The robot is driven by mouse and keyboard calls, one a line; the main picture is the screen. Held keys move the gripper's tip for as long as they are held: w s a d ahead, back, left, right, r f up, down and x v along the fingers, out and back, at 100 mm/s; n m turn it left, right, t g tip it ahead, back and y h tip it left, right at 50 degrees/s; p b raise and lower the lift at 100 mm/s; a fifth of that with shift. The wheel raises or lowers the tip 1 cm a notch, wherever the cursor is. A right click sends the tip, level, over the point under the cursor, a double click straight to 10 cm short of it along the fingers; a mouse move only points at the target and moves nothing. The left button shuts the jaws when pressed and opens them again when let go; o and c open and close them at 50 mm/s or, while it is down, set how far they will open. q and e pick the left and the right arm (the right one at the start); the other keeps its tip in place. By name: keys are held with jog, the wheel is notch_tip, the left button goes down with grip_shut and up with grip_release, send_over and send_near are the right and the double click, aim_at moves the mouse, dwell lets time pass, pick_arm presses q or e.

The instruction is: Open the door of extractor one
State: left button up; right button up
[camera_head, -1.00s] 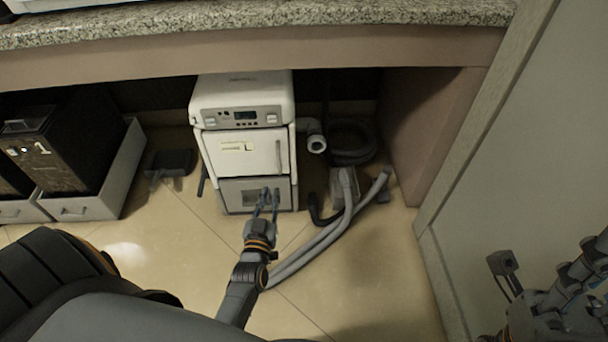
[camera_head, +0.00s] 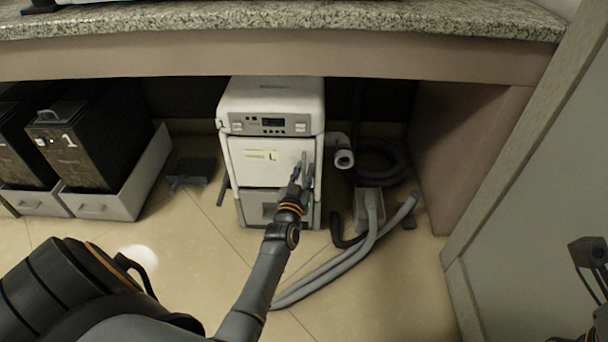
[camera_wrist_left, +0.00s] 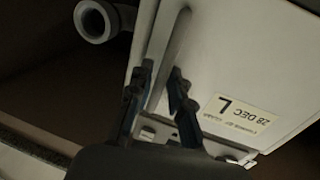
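The white extractor (camera_head: 270,100) stands on the floor under the counter, with a small display and buttons above its door (camera_head: 265,172). The door is shut and carries a paper label; its vertical handle is on the right side. In the left wrist view the door (camera_wrist_left: 225,70) and handle (camera_wrist_left: 171,50) appear close up. My left gripper (camera_head: 303,170) is at the handle, and in the wrist view its fingers (camera_wrist_left: 162,78) are apart, one on each side of it. I cannot tell whether they touch it. Part of my right arm (camera_head: 590,255) shows at the right edge; its fingers are unclear.
A pipe stub (camera_head: 343,158) sticks out right of the extractor, with grey hoses (camera_head: 345,250) on the floor. Black boxes (camera_head: 70,150) stand in white trays at the left. The counter (camera_head: 300,62) overhangs above, and a side wall (camera_head: 460,160) stands at the right.

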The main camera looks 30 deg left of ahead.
pick_arm(q)
grip_shut()
